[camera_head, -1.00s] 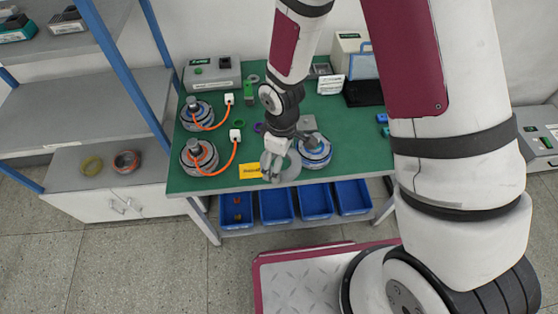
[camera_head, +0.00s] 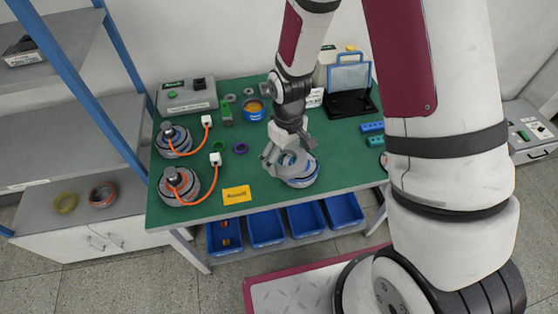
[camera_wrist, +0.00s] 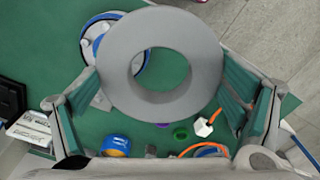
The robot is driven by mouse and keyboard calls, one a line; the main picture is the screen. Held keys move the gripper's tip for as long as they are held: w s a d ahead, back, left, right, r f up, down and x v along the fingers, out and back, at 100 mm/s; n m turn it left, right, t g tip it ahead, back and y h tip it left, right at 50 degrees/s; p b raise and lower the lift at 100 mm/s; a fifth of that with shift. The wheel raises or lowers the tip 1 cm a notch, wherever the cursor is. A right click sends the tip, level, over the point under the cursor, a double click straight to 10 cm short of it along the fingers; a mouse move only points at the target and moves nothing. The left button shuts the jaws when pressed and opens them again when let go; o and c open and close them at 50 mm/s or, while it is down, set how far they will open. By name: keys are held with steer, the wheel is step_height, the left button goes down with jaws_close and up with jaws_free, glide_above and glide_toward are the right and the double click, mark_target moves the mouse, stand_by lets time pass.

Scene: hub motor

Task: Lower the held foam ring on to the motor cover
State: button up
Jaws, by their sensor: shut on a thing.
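My gripper (camera_wrist: 168,100) is shut on a grey foam ring (camera_wrist: 206,50), with a green-padded finger on each side of it in the wrist view. In the head view the ring (camera_head: 290,162) is over the blue-and-grey motor (camera_head: 303,181) at the front middle of the green bench. In the wrist view the motor's blue rim and grey bolted cover (camera_wrist: 101,47) show behind the ring, toward its upper left, so the two look off-centre. The ring hides part of the cover. I cannot tell whether ring and motor touch.
Two motors with orange cables (camera_head: 180,186) (camera_head: 174,140) stand on the bench's left. A yellow label (camera_head: 236,194) lies at the front edge.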

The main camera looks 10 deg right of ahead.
steer(key=w+d+m+b, duration=0.3)
steer(key=w+d+m, duration=0.2)
steer(key=w+d, duration=0.1)
steer(key=shift+f, duration=0.1)
steer(key=shift+w+d+f+m, duration=0.1)
steer(key=shift+d+f+m, duration=0.1)
steer(key=shift+m, duration=0.2)
steer(key=shift+a+f+b, duration=0.1)
steer(key=shift+f+b, duration=0.4)
steer(key=shift+f, duration=0.7)
steer(key=shift+f, duration=0.15)
steer(key=shift+f+b, duration=0.5)
steer(key=shift+f, duration=1.1)
steer(key=shift+f, duration=0.1)
steer(key=shift+f+b, duration=0.45)
steer(key=shift+f, duration=1)
steer(key=shift+f, duration=0.2)
